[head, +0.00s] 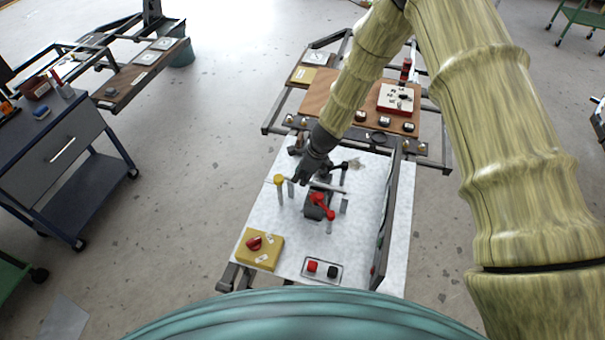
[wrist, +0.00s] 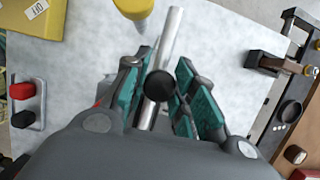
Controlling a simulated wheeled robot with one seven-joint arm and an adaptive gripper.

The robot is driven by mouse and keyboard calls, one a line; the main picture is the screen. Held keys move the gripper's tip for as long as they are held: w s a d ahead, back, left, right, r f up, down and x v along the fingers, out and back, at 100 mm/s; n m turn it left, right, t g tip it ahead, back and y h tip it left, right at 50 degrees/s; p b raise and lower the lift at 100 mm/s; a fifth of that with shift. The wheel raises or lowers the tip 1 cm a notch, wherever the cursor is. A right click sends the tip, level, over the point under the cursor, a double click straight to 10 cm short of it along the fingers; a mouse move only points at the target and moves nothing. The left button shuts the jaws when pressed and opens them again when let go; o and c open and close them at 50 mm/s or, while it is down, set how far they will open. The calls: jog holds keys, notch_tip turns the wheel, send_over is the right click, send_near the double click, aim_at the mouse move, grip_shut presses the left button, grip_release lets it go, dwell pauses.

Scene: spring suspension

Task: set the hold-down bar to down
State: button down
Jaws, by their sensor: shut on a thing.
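The hold-down bar (head: 326,187) is a thin silver rod lying across the fixture on the white worktop. In the wrist view the bar (wrist: 172,38) runs between my fingers, with a round black knob (wrist: 160,85) there too. My gripper (head: 300,180) reaches down to the bar from above. In the wrist view its teal-padded fingers (wrist: 160,92) stand on both sides of the bar and knob, shut on them. My dark fingers hide part of the bar in the head view, and its exact tilt is hard to tell.
A yellow-topped post (head: 279,179) stands left of the bar. A red-handled clamp (head: 322,205) is just in front. A yellow box with a red knob (head: 259,250) and a red-and-black button plate (head: 321,270) lie nearer. A dark upright panel (head: 385,220) borders the right side.

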jog(key=shift+a, duration=0.15)
jog(key=c, duration=1.2)
grip_release()
jog(key=shift+w, duration=0.1)
jog(key=shift+o, duration=0.2)
jog(key=v, duration=1.2)
jog(key=shift+r, duration=0.1)
